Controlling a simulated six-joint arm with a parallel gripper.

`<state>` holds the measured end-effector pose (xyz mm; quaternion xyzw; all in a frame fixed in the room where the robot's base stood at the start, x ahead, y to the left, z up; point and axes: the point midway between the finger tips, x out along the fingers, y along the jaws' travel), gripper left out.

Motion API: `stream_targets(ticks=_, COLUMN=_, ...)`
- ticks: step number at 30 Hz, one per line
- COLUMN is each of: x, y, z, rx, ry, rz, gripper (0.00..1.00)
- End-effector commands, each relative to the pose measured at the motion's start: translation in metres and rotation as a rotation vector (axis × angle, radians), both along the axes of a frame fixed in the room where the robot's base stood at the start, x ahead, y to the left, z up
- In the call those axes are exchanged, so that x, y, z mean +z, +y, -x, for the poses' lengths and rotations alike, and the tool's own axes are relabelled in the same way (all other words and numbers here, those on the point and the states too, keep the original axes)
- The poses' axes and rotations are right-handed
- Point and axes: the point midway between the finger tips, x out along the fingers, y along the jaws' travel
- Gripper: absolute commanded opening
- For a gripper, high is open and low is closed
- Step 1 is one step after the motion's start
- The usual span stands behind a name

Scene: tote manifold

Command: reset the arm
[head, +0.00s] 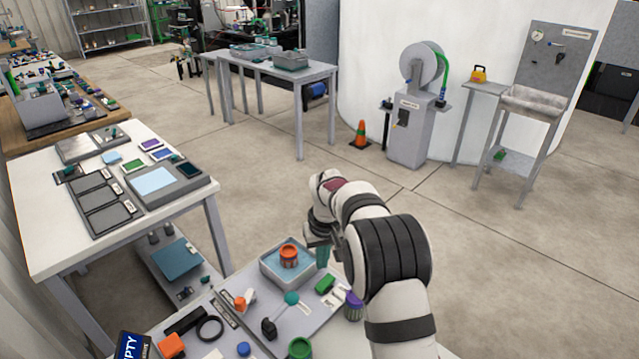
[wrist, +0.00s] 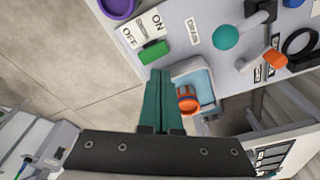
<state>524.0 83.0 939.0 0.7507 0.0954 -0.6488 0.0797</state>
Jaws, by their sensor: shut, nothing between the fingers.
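My arm reaches up from the bottom right of the head view. My gripper (wrist: 158,100) shows in the wrist view as two green fingers pressed together with nothing between them. In the head view its green fingers (head: 323,256) hang beside the right edge of a grey tote (head: 266,272) with a blue inside. An orange ring-shaped part (head: 289,255) sits in the tote. In the wrist view the orange part (wrist: 188,101) lies just right of the fingers. I cannot tell the exact height of the fingertips above the bench.
A white table (head: 120,250) with trays stands at left. Open floor (head: 480,270) lies to the right.

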Motion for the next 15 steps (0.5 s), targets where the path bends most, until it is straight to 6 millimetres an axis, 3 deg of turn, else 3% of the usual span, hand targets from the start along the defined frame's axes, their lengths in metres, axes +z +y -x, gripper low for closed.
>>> stream_targets(ticks=2, x=0.028, y=-0.008, z=0.021, rx=-0.051, ry=0.009, rz=-0.013, gripper=0.00)
stream_targets(ticks=5, x=0.081, y=-0.025, z=0.084, rx=-0.184, ry=0.045, rz=-0.044, gripper=0.00)
stream_targets(ticks=6, x=0.100, y=-0.031, z=0.118, rx=-0.247, ry=0.064, rz=-0.058, gripper=0.00)
stream_targets(ticks=8, x=0.121, y=-0.040, z=0.173, rx=-0.345, ry=0.095, rz=-0.080, gripper=0.00)
stream_targets(ticks=9, x=0.129, y=-0.044, z=0.211, rx=-0.409, ry=0.115, rz=-0.094, gripper=0.00)
stream_targets(ticks=12, x=0.133, y=-0.050, z=0.297, rx=-0.551, ry=0.163, rz=-0.125, gripper=0.00)
stream_targets(ticks=15, x=0.122, y=-0.050, z=0.357, rx=-0.651, ry=0.198, rz=-0.144, gripper=0.00)
